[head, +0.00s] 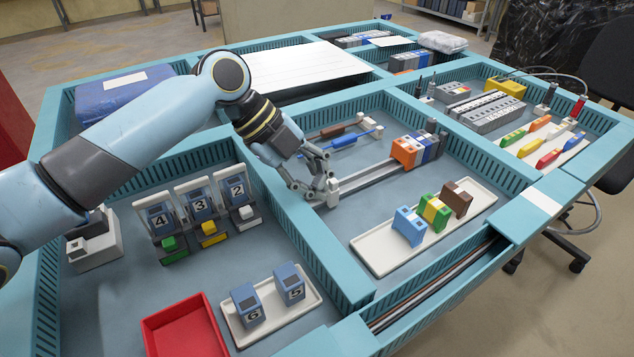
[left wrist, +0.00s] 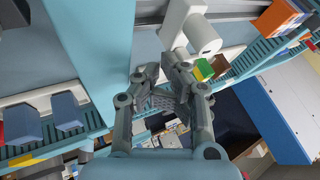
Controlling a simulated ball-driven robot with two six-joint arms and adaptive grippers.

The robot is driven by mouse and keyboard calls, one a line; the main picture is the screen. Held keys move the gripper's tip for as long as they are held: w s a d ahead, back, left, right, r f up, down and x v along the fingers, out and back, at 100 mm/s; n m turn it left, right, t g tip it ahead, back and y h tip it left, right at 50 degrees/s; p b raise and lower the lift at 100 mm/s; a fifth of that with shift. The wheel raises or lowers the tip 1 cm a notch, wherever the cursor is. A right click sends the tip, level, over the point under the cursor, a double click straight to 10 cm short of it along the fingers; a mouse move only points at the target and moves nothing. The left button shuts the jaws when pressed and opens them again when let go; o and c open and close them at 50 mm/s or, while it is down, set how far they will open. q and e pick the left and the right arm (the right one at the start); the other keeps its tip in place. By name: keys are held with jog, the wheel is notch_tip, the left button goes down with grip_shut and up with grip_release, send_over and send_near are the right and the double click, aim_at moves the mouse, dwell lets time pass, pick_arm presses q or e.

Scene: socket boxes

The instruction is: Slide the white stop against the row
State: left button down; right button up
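The white stop (head: 332,192) sits at the near left end of a grey rail (head: 372,178). It shows large, with a round knob, in the left wrist view (left wrist: 188,28). The row (head: 418,150) of orange, blue and grey modules stands at the rail's far right end, with a long bare stretch of rail between. My left gripper (head: 318,182) is low at the stop's left side. In the left wrist view its fingertips (left wrist: 158,72) are nearly together with nothing seen between them, and the stop lies just beyond the right finger; contact is unclear. My right gripper is not in view.
A white tray (head: 378,254) with blue, green-yellow and brown blocks lies in front of the rail. A blue-handled tool (head: 355,138) lies behind it. A teal divider wall (head: 300,228) runs close to the left of the gripper. Numbered sockets (head: 200,206) stand left of that.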

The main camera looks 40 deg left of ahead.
pick_arm(q)
jog(key=shift+w+d+b, duration=0.2)
jog(key=shift+w+b, duration=0.15)
jog(key=shift+w, duration=0.15)
jog(key=w+d+b, duration=0.2)
jog(key=w, duration=0.2)
jog(key=w+d+b, duration=0.2)
jog(key=w, duration=0.3)
jog(key=w+d+b, duration=0.1)
jog(key=w+b, duration=0.1)
jog(key=w, duration=0.3)
jog(key=shift+d, duration=0.4)
jog(key=shift+w+d, duration=0.15)
jog(key=shift+w, duration=0.25)
jog(key=shift+r, duration=0.1)
